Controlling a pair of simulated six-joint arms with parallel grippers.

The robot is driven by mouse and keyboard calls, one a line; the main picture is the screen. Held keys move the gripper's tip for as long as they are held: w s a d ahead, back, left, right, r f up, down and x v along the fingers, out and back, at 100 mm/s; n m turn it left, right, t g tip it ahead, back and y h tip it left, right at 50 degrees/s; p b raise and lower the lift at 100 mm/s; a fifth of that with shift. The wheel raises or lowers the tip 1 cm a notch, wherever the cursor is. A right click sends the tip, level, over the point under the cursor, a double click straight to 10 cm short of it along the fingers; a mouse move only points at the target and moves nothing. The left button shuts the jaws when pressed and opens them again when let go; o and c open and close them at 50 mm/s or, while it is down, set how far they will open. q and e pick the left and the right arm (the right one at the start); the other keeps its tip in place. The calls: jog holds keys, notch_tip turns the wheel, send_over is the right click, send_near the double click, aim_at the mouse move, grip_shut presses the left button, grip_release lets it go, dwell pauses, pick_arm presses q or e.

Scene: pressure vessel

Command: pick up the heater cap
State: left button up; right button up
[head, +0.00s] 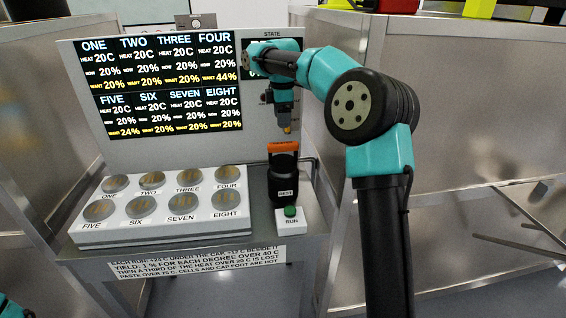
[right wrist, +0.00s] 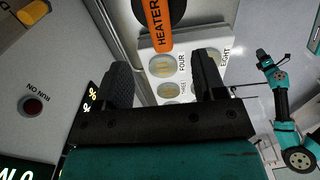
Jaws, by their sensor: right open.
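The heater cap (head: 284,178) is black with an orange top. It stands upright on the REST spot, right of the cell block. In the right wrist view its orange strip marked HEATER (right wrist: 158,25) shows at the top, partly cut off. My right gripper (head: 285,112) hangs in front of the panel, above the cap and apart from it. Its two black fingers (right wrist: 162,68) are spread, with nothing held between them. My left arm is at the right of the right wrist view; its small dark gripper (right wrist: 263,56) is too small to judge.
The cell block (head: 160,226) has several round numbered cells, left of the cap. A RUN box (head: 290,220) with a green button sits just in front of the cap. The display panel (head: 165,145) rises behind. Metal partitions (head: 470,130) flank the bench.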

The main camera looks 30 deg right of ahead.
aim_at(283, 143)
notch_tip(283, 143, down, 7)
jog(key=shift+r, duration=0.2)
jog(key=shift+f, duration=0.1)
jog(key=shift+d+f, duration=0.2)
jog(key=shift+f, duration=2.3)
jog(key=shift+c, duration=0.4)
grip_shut()
